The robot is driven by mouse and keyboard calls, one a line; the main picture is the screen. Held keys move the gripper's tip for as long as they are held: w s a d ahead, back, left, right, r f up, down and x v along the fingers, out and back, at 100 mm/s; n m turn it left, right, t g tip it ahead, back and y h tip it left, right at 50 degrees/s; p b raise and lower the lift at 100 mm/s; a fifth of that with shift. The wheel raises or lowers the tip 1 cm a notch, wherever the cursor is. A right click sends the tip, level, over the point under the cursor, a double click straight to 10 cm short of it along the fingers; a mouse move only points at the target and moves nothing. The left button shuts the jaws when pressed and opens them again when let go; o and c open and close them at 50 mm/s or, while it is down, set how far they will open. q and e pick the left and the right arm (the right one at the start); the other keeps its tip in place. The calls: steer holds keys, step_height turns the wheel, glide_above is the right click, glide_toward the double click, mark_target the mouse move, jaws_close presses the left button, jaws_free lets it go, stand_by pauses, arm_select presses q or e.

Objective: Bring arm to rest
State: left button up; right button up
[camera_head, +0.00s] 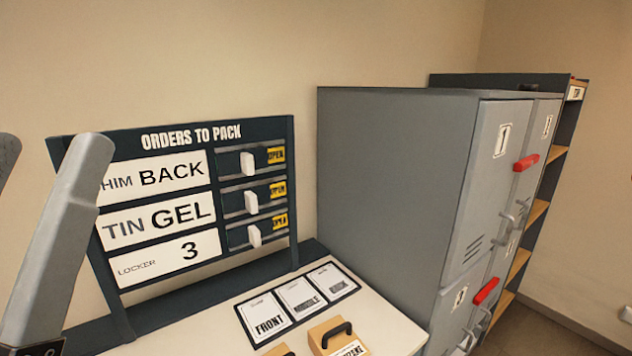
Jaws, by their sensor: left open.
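My left gripper (46,148) rises from the lower left corner, its two grey fingers spread apart with nothing between them. One finger is cut off by the left edge. The other overlaps the left side of the orders board (216,130); I cannot tell whether it touches it. The board reads ORDERS TO PACK, with rows HIM BACK, TIN GEL and LOCKER 3.
A grey locker cabinet (385,190) with red tags and handles stands right of the board. Dark-framed wooden shelves (538,208) stand beyond it. The white counter (372,318) holds a card strip (298,303) and a tan block with a black handle (337,338). Open floor lies at lower right.

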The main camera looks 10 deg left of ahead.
arm_select(q)
step_height(320, 180, up, 25)
steer(key=w+p, duration=0.1)
steer(key=p, duration=2.5)
steer(key=shift+w+r+g+h, duration=0.2)
steer(key=shift+g+h, duration=0.1)
steer(key=shift+g, duration=0.1)
steer(key=shift+d, duration=0.1)
